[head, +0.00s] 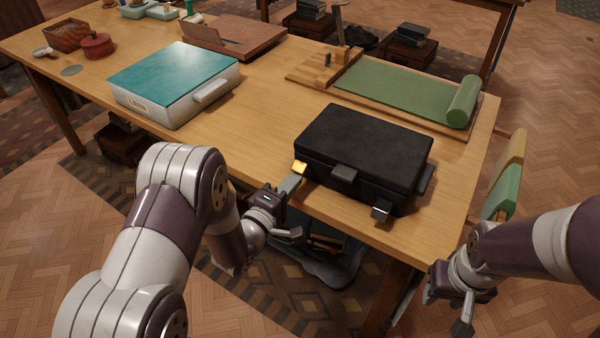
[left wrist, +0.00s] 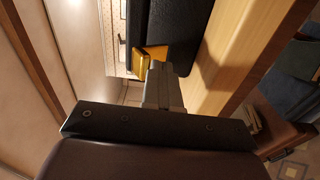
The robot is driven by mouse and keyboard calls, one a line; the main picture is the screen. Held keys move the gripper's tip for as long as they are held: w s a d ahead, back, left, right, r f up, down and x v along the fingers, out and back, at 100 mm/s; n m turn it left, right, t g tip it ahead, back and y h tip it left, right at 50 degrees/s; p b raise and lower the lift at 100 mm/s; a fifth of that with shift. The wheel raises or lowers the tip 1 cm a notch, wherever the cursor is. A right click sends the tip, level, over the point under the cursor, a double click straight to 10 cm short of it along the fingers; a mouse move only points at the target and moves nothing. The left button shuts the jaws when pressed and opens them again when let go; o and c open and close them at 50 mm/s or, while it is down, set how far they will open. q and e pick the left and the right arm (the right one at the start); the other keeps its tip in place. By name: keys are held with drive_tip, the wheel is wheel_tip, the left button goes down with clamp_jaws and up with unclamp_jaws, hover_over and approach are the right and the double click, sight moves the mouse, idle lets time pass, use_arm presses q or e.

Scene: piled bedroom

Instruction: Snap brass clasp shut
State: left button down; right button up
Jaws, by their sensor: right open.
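The black case (head: 362,150) lies lid down near the table's front edge. A bright brass clasp (head: 300,168) is at its left front corner; whether it is latched I cannot tell. It also shows in the left wrist view (left wrist: 143,68). A second, greyer clasp (head: 381,211) is near the right front corner. My left gripper (head: 295,180) is shut, its fingertips right beside the brass clasp; contact is unclear. Its fingers fill the middle of the left wrist view (left wrist: 163,82). My right gripper (head: 446,308) is open and empty, off the table's front right.
A dark handle (head: 344,173) sits on the case's front. A teal-lidded white box (head: 172,82) stands to the left. A green roll mat (head: 400,92) lies behind the case. A wooden board (head: 235,38) is further back. The wooden table is bare between the box and the case.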

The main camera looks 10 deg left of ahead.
use_arm(q)
drive_tip(key=shift+r, duration=0.15)
drive_tip(key=p+v, duration=0.1)
drive_tip(key=v, duration=0.6)
drive_tip(key=shift+f, duration=0.35)
idle(0.5)
drive_tip(key=shift+w, duration=0.15)
